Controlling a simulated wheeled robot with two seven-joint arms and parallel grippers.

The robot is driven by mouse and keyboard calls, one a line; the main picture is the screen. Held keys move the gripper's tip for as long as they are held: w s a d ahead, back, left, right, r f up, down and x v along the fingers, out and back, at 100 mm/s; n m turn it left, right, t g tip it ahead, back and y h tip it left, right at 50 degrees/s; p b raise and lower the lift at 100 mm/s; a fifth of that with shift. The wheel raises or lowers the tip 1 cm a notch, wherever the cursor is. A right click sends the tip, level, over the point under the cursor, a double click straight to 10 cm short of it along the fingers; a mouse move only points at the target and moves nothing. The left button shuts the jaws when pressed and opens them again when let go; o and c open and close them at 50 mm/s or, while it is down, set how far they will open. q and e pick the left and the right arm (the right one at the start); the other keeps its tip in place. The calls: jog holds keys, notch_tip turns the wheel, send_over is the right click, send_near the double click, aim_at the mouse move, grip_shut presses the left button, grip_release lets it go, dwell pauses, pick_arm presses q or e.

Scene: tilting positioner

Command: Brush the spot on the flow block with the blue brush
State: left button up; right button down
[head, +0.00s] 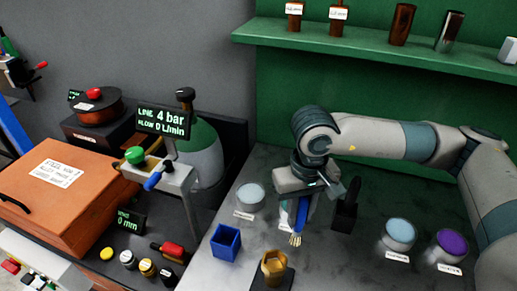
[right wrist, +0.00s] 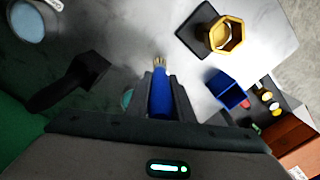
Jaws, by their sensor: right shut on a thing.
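My right gripper (head: 302,206) is shut on the blue brush (head: 301,216), which hangs bristles down above the grey bench. In the right wrist view the blue brush (right wrist: 160,95) stands between the two dark fingers, its pale bristles pointing away from me. A grey block (head: 172,181) with a green knob and a blue lever, beside a display reading line 4 bar and flow 0 L/min, appears to be the flow block. It is left of the brush and well apart from it. I cannot make out a spot on it. My left gripper is not in view.
A blue open box (head: 226,242) and a brass hexagonal cup (head: 274,263) on a dark base stand near the brush. A black holder (head: 346,210) is right of the gripper. Round tubs (head: 399,233) stand farther right. An orange case (head: 62,190) lies at left.

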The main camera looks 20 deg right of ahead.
jog(key=shift+w+d+f+b, duration=0.2)
jog(key=shift+w+f+b, duration=0.1)
jog(key=shift+w+f, duration=0.35)
jog(key=shift+s+r, duration=0.1)
jog(key=shift+a, duration=0.1)
jog(key=w+a+r+m+t+y+p, duration=0.1)
jog(key=w+r, duration=0.3)
jog(key=w, duration=0.4)
jog(key=w+a+r+m+t+y+p, duration=0.1)
jog(key=w+a+r+m+y+p, duration=0.1)
jog(key=w, duration=0.6)
jog(key=shift+w+a+r+p, duration=0.15)
jog(key=shift+a+r+p, duration=0.7)
jog(key=shift+r+p, duration=0.1)
jog(key=shift+f, duration=0.1)
jog(key=shift+f, duration=2.95)
jog(key=shift+f+b, duration=0.55)
jog(key=shift+b, duration=0.2)
